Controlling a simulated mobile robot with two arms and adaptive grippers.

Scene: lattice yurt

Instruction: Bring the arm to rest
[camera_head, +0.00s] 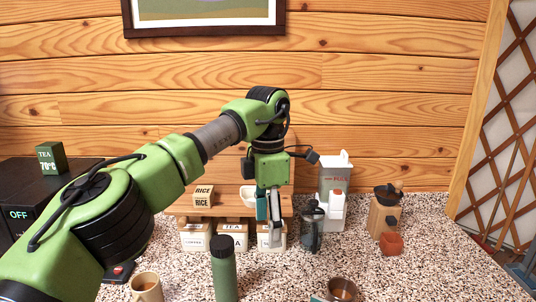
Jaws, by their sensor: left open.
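My left arm comes in from the left and reaches over the speckled counter. Its gripper (272,228) points down in front of the small wooden shelf, at the rightmost labelled canister (265,236). The gripper is open and I see nothing held between its fingers. It hides part of the shelf and of that canister; whether it touches them I cannot tell. My right gripper is not in view.
A French press (311,228), a white dispenser (334,190) and a wooden grinder (384,212) stand to the right. The counter's right front (440,265) is clear.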

